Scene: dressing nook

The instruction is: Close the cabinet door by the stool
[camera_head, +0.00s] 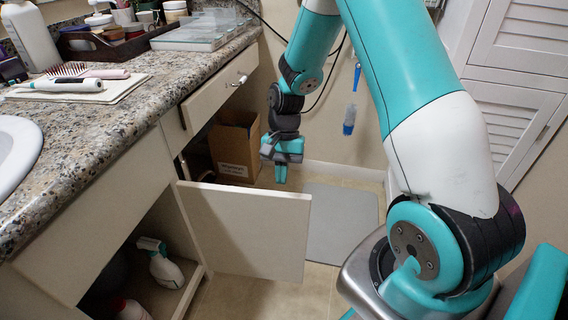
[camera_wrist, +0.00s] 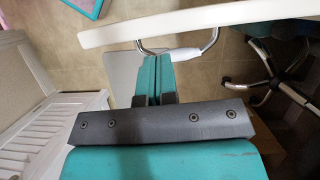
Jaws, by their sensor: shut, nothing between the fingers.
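The cream cabinet door (camera_head: 245,228) stands open, swung out from the counter front, with its inner face toward the head camera. In the wrist view its pale panel (camera_wrist: 200,28) crosses the top, with a metal bar handle (camera_wrist: 182,53) on the side toward my gripper. My gripper (camera_head: 281,180) is shut and empty, pointing down on the far side of the door. In the wrist view its teal fingers (camera_wrist: 153,65) end close to the handle; I cannot tell whether they touch.
The open cabinet holds a spray bottle (camera_head: 162,264). A cardboard box (camera_head: 234,150) stands beneath the drawer (camera_head: 218,93). A grey mat (camera_head: 345,218) lies on the floor beyond the door. The granite counter (camera_head: 130,110) carries several toiletries. Louvered doors (camera_head: 510,110) stand at the right.

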